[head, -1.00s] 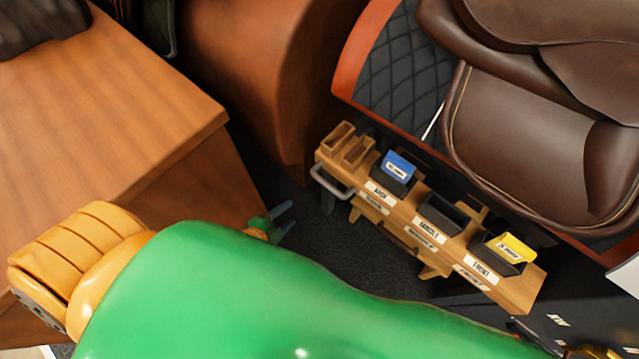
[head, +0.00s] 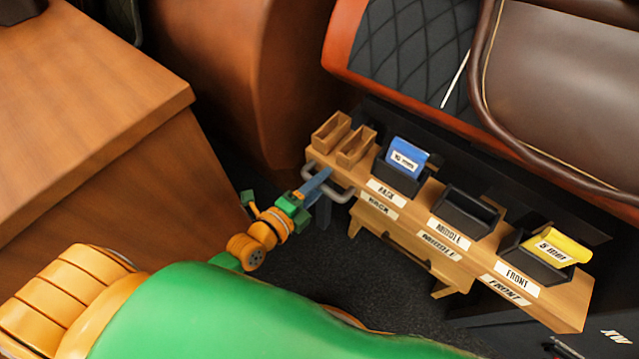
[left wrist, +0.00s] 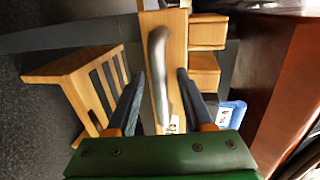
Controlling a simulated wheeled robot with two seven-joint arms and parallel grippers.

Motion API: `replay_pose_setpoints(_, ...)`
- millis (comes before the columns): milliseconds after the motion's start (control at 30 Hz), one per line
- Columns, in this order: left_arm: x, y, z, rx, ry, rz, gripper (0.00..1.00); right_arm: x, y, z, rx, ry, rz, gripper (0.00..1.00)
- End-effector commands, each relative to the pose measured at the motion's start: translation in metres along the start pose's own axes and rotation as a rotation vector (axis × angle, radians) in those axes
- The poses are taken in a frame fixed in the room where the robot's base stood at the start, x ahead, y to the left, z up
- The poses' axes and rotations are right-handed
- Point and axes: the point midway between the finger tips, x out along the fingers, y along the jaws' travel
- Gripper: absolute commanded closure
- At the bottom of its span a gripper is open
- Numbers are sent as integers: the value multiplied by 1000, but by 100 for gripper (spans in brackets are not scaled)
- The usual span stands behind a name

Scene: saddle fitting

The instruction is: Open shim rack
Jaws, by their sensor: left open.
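The shim rack (head: 415,213) is a wooden bar with a grey metal handle (head: 343,196) at its left end. It carries black bins labelled BACK, MIDDLE and FRONT. A blue 10 mm shim (head: 411,148) is in the back bin and a yellow 5 mm shim (head: 567,247) in the front bin. The middle bin (head: 466,211) looks empty. My left gripper (head: 322,180) is at the handle. In the left wrist view, its open fingers (left wrist: 160,75) lie on either side of the handle (left wrist: 159,60); contact cannot be told. My right gripper is out of view.
Two small open wooden boxes (head: 343,138) stand on the rack's left end. A wooden cabinet (head: 90,120) is at the left. A brown leather saddle (head: 570,90) with a black quilted pad (head: 410,45) lies behind the rack. Dark floor (head: 340,255) shows in front.

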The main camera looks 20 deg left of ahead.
Motion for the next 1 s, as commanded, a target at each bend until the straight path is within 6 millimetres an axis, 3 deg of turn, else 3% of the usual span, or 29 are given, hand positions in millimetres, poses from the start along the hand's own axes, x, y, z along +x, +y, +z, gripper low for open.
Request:
replay_pose_setpoints(67,0,0,0,0,0,0,51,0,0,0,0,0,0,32)
replay_pose_setpoints(200,0,0,0,-1,0,0,89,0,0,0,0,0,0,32)
replay_pose_setpoints(267,0,0,0,-1,0,0,100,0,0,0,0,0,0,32)
replay_pose_setpoints(1000,0,0,0,-1,0,0,100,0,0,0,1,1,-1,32)
